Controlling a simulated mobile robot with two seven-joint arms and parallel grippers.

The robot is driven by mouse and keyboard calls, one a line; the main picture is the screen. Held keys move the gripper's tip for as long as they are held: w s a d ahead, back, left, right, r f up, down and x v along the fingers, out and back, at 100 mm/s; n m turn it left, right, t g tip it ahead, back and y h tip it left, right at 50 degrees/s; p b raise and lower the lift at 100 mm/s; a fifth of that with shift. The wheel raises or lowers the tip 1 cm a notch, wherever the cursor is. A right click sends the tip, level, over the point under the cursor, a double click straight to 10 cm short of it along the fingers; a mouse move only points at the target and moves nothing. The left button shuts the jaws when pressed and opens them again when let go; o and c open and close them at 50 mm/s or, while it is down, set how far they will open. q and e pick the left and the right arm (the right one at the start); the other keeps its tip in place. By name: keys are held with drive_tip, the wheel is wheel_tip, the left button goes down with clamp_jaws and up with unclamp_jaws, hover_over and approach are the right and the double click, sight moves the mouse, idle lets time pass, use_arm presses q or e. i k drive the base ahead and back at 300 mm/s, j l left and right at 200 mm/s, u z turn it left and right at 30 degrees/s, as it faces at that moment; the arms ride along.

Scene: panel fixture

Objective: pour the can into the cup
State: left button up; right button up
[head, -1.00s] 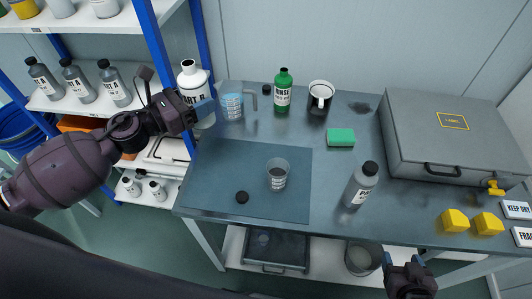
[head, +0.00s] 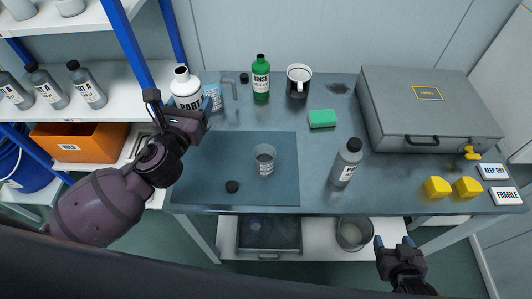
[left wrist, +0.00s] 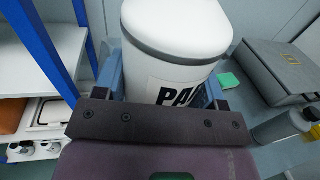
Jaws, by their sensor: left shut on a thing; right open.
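The can, a white bottle-shaped container with "PART" lettering and a black cap or opening (head: 186,88), is held by my left gripper (head: 192,112) near the table's back left corner. The left wrist view shows its white body (left wrist: 180,40) between the two blue fingers, close to upright. A clear cup with dark markings (head: 264,160) stands upright on the dark mat (head: 225,155), to the right of and nearer than the can. My right gripper (head: 394,244) is open and empty beyond the table's front edge.
A black cap (head: 232,187) lies on the mat. A blue-posted shelf (head: 140,60) is left.

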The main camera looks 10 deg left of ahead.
sight(264, 155)
drive_tip(key=k+j+z, duration=0.2)
drive_tip(key=j+z, duration=0.25)
drive_tip(key=k+j+z, duration=0.25)
drive_tip(key=z, duration=0.2)
drive_tip(key=j, duration=0.15)
